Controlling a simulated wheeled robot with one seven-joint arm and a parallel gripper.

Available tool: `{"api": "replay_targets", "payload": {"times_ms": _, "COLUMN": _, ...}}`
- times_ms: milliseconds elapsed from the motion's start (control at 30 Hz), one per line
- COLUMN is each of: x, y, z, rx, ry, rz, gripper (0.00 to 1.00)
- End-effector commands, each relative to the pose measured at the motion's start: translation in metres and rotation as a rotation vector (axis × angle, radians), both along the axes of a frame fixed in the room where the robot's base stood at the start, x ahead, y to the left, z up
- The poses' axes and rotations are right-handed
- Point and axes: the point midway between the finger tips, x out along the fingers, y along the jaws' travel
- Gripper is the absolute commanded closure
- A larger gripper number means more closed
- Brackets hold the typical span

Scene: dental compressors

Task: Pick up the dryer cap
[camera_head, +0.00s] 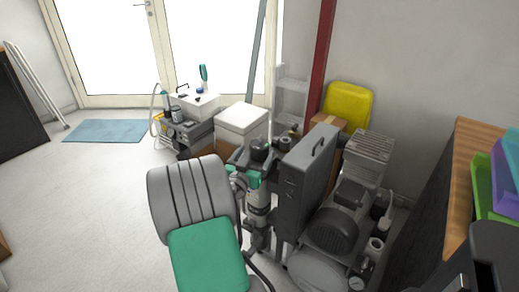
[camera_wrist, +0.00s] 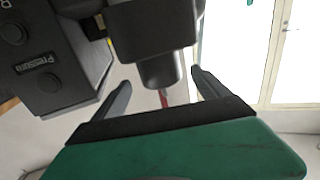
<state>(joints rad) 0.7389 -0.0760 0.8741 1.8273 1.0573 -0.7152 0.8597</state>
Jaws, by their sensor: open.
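In the wrist view my gripper (camera_wrist: 161,78) is open, with its two dark fingers spread apart. A dark grey cylindrical piece (camera_wrist: 158,45) shows between and beyond the fingers, its rounded lower end near the gap; it may be the dryer cap. I cannot tell whether the fingers touch it. I cannot tell for certain which part is the dryer cap.
A control box (camera_wrist: 50,70) labelled "Pressure" is close on the left in the wrist view. In the head view the tall grey box (camera_head: 305,180) and a compressor motor (camera_head: 332,228) stand right of the column. A white box (camera_head: 241,118) stands behind. Floor at left is clear.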

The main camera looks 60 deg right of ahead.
Motion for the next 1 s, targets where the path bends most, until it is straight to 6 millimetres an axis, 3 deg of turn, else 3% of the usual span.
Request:
{"api": "replay_targets", "payload": {"times_ms": 133, "x": 0.002, "y": -0.025, "z": 0.000, "rx": 0.001, "ry": 0.000, "rz": -0.003, "gripper": 0.15}}
{"api": "replay_targets", "payload": {"times_ms": 400, "x": 0.004, "y": -0.028, "z": 0.000, "rx": 0.001, "ry": 0.000, "rz": 0.001, "gripper": 0.17}}
{"api": "replay_targets", "payload": {"times_ms": 1000, "x": 0.004, "y": -0.028, "z": 0.000, "rx": 0.001, "ry": 0.000, "rz": 0.001, "gripper": 0.66}}
